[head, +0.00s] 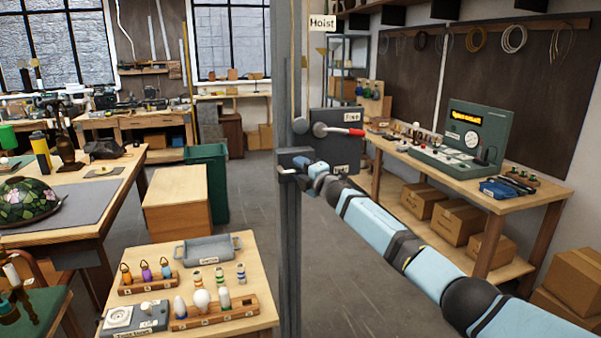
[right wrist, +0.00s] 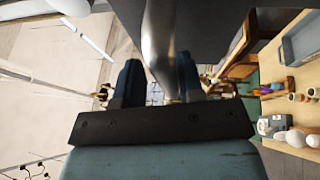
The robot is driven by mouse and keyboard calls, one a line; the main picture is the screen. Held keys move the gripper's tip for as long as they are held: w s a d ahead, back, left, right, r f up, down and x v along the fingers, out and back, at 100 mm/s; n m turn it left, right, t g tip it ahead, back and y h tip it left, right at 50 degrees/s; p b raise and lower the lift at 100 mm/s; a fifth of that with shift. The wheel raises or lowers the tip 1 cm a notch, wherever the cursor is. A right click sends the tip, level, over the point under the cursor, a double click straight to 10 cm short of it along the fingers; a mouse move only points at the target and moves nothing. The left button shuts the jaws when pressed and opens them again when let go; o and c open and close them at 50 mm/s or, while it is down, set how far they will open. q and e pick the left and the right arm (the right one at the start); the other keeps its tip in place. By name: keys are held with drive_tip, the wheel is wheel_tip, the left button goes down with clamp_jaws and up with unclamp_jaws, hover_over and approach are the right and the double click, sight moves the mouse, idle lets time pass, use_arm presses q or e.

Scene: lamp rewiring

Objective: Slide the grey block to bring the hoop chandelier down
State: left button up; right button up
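A grey block (head: 294,159) sits on the dark upright hoist post (head: 288,240) in the head view, with a small pale label below it. My right gripper (head: 306,164) is at the block's right side; its fingertips are partly hidden there. In the right wrist view the two dark fingers (right wrist: 158,88) stand apart on either side of a shiny grey metal part (right wrist: 161,40). I cannot tell whether they press on it. My left gripper is not in view. I cannot make out the hoop chandelier in either view.
A grey box (head: 338,155) with a red-tipped lever (head: 340,131) is beside the post, just above my right arm. A sign reading Hoist (head: 322,22) is higher up. A small table (head: 245,323) with bulbs stands front left; a workbench (head: 535,197) is at right.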

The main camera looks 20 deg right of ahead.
drive_tip(key=shift+s+f, duration=0.1)
drive_tip(key=shift+f, duration=0.1)
drive_tip(key=shift+s+d, duration=0.15)
drive_tip(key=b+v, duration=0.1)
drive_tip(key=v, duration=1.2)
drive_tip(key=shift+s+r, duration=0.1)
drive_tip(key=shift+s, duration=0.1)
